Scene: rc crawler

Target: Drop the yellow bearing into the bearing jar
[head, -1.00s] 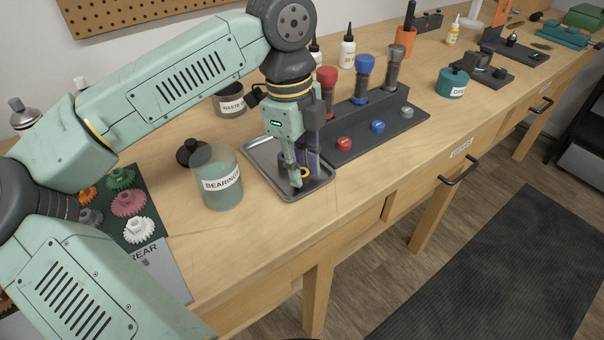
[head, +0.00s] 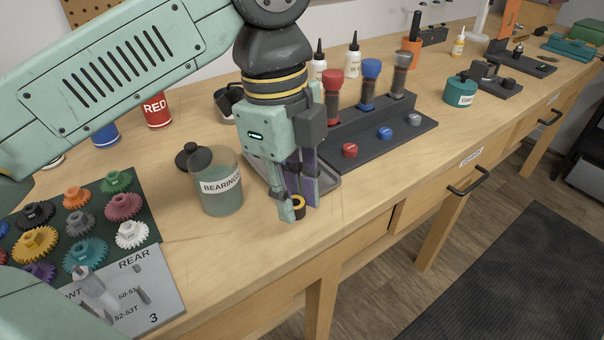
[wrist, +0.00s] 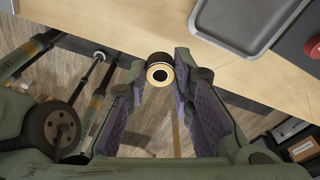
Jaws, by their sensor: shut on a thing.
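The yellow bearing (head: 298,206), a short dark cylinder with a yellow end ring, is between the fingertips of my gripper (head: 300,213). It also shows in the wrist view (wrist: 160,69), held at the fingertips of my gripper (wrist: 160,75). My gripper is shut on it and points down, to the right of the bearing jar and in front of the metal tray.
The metal tray (head: 327,187) lies behind my gripper; its rim shows in the wrist view (wrist: 204,34). A mat of gears (head: 146,210) lies left of the jar. The bench front is clear.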

